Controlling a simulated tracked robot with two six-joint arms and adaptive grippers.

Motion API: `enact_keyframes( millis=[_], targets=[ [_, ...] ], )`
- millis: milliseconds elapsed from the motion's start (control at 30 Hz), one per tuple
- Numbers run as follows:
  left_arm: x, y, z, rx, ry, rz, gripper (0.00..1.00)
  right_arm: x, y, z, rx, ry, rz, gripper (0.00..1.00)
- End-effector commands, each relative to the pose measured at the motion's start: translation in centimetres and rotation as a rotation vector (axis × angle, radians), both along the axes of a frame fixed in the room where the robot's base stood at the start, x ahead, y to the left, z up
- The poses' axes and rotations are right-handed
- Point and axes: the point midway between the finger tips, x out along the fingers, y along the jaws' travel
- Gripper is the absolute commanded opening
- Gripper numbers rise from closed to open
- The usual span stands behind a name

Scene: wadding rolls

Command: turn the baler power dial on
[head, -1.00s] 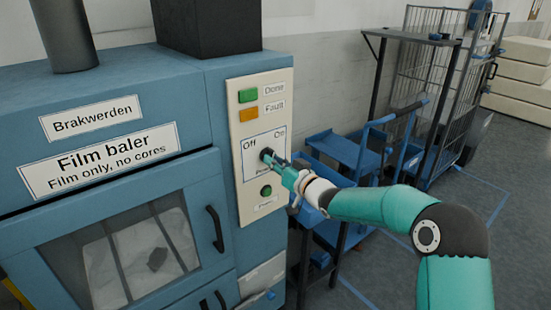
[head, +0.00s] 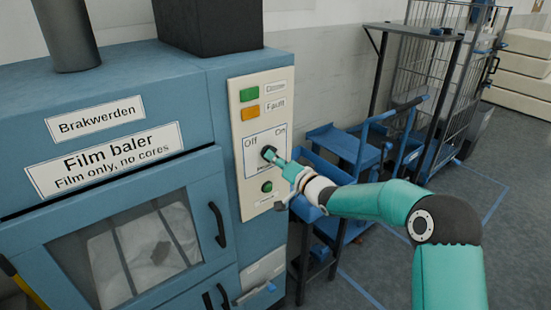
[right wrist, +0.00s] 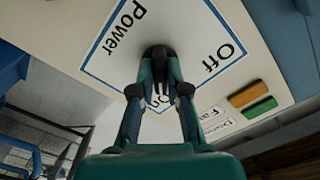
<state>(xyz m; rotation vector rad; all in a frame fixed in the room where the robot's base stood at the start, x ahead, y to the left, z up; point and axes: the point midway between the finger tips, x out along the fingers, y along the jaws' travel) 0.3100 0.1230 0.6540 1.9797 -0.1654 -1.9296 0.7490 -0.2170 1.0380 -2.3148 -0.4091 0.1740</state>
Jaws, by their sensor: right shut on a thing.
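The black power dial (head: 268,152) sits on the cream control panel (head: 250,207) of the blue film baler, between the labels Off on its left and On on its right. My right gripper (head: 272,157) reaches it from the lower right and is shut on it. In the right wrist view both fingertips of the gripper (right wrist: 160,82) close around the dial (right wrist: 158,53). There the On label is partly hidden behind the fingers, and Off is clear to the right. I cannot tell exactly where the dial points. My left gripper is not in view.
A green lamp (head: 249,94) and an orange lamp (head: 250,113) are above the dial, and a green button (head: 267,186) is below. The baler door has a black handle (head: 217,225). A blue cart (head: 340,147) and a wire cage (head: 440,70) stand to the right.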

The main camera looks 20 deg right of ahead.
Motion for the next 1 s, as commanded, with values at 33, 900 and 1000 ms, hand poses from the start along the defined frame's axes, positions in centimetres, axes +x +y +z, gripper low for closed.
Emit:
enact_keyframes(
  millis=[33, 900, 1000],
  targets=[
    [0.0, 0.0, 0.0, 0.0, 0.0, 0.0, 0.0, 0.0, -0.3, -0.1, 0.005, 0.003, -0.006, 0.0],
    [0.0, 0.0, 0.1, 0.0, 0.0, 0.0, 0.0, -0.7, -0.5, 0.1, 0.003, 0.0, -0.004, 0.4],
    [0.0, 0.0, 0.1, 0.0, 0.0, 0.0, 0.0, -1.7, -0.9, 0.0, 0.002, 0.002, -0.004, 0.4]
  ],
)
